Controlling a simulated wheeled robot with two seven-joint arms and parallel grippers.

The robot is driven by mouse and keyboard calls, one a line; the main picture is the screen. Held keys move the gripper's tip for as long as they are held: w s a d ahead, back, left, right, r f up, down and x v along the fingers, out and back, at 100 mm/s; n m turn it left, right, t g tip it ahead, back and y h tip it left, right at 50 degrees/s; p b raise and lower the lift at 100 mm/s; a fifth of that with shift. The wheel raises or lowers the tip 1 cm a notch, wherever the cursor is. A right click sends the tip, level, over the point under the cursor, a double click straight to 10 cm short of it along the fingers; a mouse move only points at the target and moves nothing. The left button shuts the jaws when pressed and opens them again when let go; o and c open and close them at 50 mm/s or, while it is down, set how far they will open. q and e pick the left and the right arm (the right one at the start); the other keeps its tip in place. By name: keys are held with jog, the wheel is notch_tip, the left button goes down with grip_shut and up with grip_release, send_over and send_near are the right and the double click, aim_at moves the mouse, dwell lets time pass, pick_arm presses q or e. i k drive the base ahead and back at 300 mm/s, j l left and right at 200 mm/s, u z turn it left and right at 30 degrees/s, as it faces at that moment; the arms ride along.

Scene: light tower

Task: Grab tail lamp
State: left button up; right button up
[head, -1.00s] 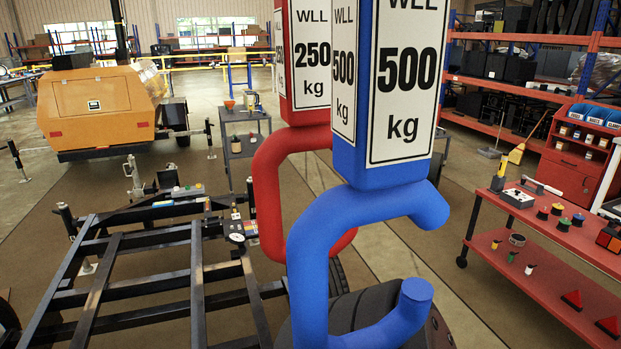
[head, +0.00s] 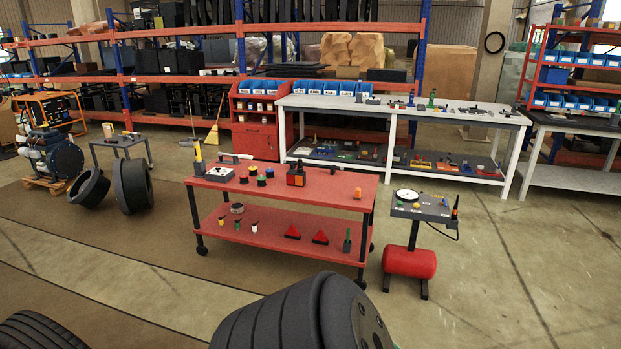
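A small red, orange and black block (head: 296,175), which looks like a tail lamp, stands on the top shelf of the red cart (head: 335,186). Two red triangles (head: 292,232) (head: 320,237) lie on the lower shelf; they look like reflectors. A small orange piece (head: 358,193) stands near the cart's top right edge. Neither of my grippers is in view.
A white workbench (head: 455,115) and a red cabinet (head: 255,140) are behind. Floor (head: 500,270) is clear at right.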

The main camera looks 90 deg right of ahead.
aim_at(294, 177)
jog(key=z, duration=2.75)
jog(key=i+j, duration=0.1)
jog(key=i, duration=0.6)
